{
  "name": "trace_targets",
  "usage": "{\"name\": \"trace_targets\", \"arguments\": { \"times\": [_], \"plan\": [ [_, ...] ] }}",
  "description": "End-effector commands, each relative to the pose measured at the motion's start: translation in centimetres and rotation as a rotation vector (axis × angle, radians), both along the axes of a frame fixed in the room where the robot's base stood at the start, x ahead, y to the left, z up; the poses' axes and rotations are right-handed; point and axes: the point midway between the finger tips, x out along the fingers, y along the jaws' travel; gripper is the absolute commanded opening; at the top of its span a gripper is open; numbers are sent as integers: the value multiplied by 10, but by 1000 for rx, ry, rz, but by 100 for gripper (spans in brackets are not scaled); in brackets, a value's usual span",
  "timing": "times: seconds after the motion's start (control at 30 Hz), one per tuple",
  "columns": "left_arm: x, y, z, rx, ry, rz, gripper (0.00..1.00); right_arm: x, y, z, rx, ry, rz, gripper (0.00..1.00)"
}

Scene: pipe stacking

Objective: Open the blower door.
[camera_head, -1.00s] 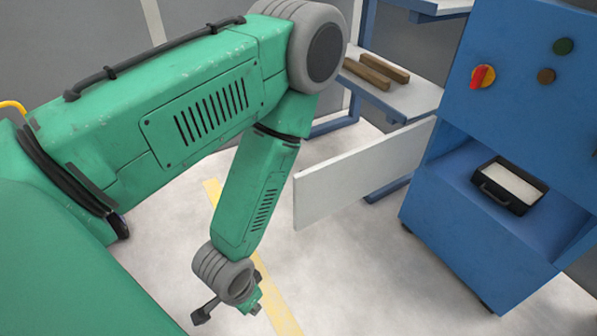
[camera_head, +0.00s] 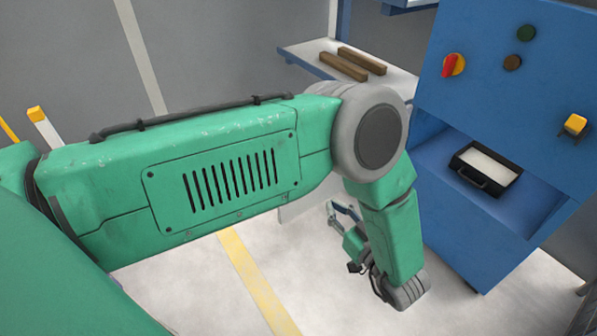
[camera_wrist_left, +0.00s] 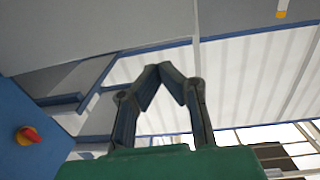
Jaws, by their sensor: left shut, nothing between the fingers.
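The blue cabinet (camera_head: 462,235) stands at the right in the head view, with an open compartment. The pale door panel (camera_head: 294,207) shows only as a small piece below my left arm; the arm hides most of it, including its join to the cabinet. My left gripper (camera_head: 342,212) is beside the lower arm, in front of the cabinet's left side, near the visible panel piece; I cannot tell whether they touch. In the left wrist view its fingertips (camera_wrist_left: 165,70) meet with nothing between them. My right gripper is not in view.
A black-handled tray (camera_head: 486,168) sits in the compartment. The cabinet face has a red and yellow knob (camera_head: 453,65), which also shows in the wrist view (camera_wrist_left: 28,135). Two brown bars (camera_head: 352,63) lie on a shelf behind. The floor at front is clear.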

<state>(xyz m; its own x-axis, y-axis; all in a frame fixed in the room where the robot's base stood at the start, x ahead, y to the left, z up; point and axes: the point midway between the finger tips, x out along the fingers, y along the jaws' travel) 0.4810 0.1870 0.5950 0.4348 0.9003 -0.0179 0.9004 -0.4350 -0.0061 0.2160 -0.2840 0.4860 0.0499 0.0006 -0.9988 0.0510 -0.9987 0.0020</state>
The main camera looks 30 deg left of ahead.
Motion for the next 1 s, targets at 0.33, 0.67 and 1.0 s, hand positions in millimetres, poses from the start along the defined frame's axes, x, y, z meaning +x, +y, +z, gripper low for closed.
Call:
{"name": "trace_targets", "arguments": {
  "times": [0.33,0.67,1.0],
  "plan": [
    [1,20,7,20,-15,82,0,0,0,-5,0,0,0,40],
    [26,84,6,21,-13,81,0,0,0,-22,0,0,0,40],
    [41,122,8,20,-13,79,0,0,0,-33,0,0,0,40]
  ]
}}
